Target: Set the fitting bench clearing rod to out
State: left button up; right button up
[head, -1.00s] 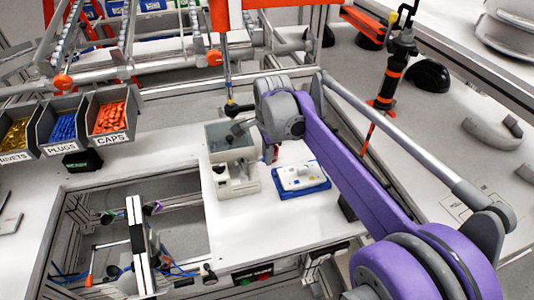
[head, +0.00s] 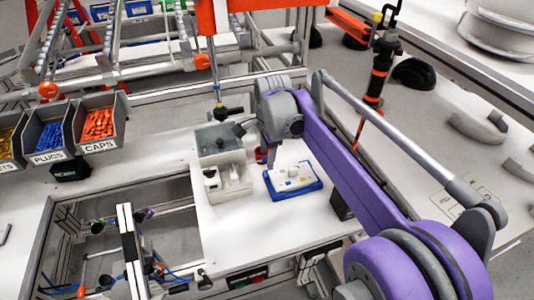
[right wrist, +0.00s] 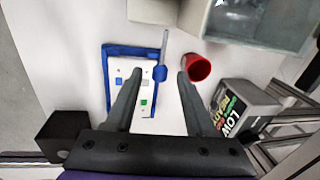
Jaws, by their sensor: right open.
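A white panel in a blue frame (head: 293,180) lies on the white bench top. In the right wrist view, the panel (right wrist: 142,92) carries small blue, grey and green patches. A thin grey rod with a blue knob (right wrist: 161,72) shows at the panel's side; I take it for the clearing rod, though its setting cannot be told. My right gripper (head: 271,157) is above the bench beside the panel. In the right wrist view, its open, empty fingers (right wrist: 159,73) point towards the blue knob, one on each side in the picture. My left gripper is not in view.
A red cup (right wrist: 196,67) stands right of the knob. A box with a "LOW" label (right wrist: 240,108) and a dark block (right wrist: 65,135) stand near the fingers. A grey translucent bin (head: 222,143) is behind. An open frame (head: 125,245) lies left.

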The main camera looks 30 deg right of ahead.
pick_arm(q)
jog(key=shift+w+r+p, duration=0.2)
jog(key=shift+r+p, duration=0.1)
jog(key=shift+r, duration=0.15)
pick_arm(e)
notch_tip(320, 180, up, 10)
jog(key=s, duration=0.1)
jog(key=shift+s+r, duration=0.25)
jog(key=shift+s, duration=0.1)
jog(key=shift+a, duration=0.15)
